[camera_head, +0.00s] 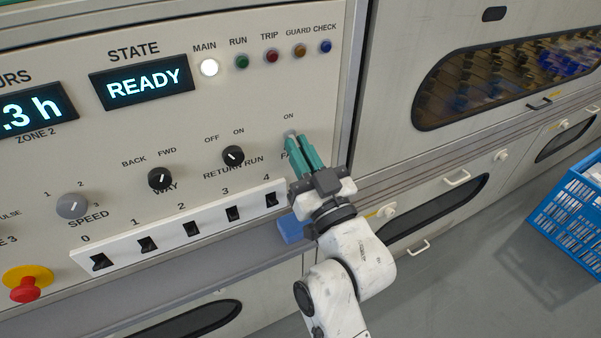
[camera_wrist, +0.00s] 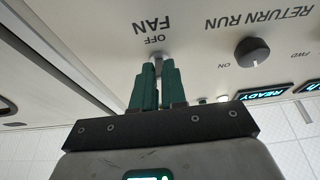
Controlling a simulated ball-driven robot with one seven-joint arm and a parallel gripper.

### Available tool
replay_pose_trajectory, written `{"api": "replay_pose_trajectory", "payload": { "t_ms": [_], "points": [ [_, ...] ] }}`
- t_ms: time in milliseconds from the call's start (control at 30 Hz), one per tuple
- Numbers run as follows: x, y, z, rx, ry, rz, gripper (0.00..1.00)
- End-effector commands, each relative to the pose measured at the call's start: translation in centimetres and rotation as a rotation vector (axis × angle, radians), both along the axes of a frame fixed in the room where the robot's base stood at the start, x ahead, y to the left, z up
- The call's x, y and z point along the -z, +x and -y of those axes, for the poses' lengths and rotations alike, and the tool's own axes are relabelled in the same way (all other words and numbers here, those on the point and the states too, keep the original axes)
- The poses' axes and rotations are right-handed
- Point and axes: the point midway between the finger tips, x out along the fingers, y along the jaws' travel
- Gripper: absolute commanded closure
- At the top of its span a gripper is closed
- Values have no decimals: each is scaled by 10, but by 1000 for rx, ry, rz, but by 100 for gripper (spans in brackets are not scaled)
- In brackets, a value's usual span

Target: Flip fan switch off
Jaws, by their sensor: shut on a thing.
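The fan switch (camera_head: 290,133) is a small light toggle on the right part of the beige control panel, just below its ON label. My gripper (camera_head: 298,145) has its green fingers closed on the switch, reaching up from below right. The fingers cover most of the switch and part of the FAN label. In the wrist view, which is upside down, the pale lever (camera_wrist: 166,51) shows at the fingertips beside the OFF and FAN lettering, with my gripper (camera_wrist: 157,75) closed around it. The lever's exact position is hard to tell.
The return-run knob (camera_head: 232,156) is left of the fan switch, with the way knob (camera_head: 160,179) further left. A row of black rocker switches (camera_head: 190,229) lies below. A blue block (camera_head: 292,229) sits below my gripper. A blue crate (camera_head: 570,215) stands at right.

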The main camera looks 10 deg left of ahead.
Motion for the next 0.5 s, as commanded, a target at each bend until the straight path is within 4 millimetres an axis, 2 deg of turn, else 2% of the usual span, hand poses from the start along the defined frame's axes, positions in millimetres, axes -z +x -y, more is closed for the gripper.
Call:
{"api": "replay_pose_trajectory", "payload": {
  "t_ms": [33, 500],
  "points": [
    [12, 0, 0, 0, 14, 23, 100],
    [17, 3, -2, 0, 135, 200, 100]
  ]
}}
